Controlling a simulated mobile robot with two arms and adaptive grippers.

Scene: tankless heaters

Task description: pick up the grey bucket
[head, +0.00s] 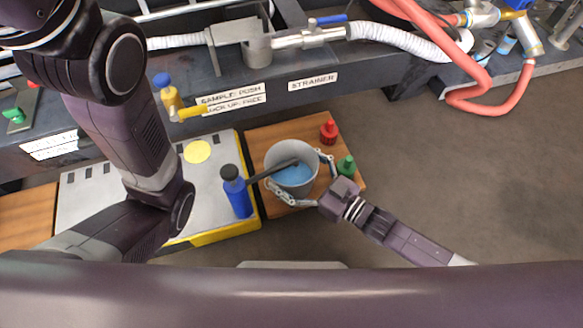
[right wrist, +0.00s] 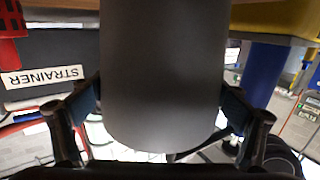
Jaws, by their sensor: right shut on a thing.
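In the right wrist view the bucket (right wrist: 165,75) fills the middle as a plain grey wall. My right gripper (head: 306,178) has a finger on either side of the bucket and is shut on it; both fingers press its sides in the right wrist view (right wrist: 163,103). I cannot tell whether the bucket's bottom touches the board. My left arm crosses the left of the head view; its gripper is not visible.
A blue bottle (head: 238,193) stands close left of the bucket. A red bottle (head: 329,131) and a green bottle (head: 346,165) are to its right on the wooden board (head: 262,139). A grey-and-yellow platform (head: 213,232) lies left. Open floor (head: 460,190) is right.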

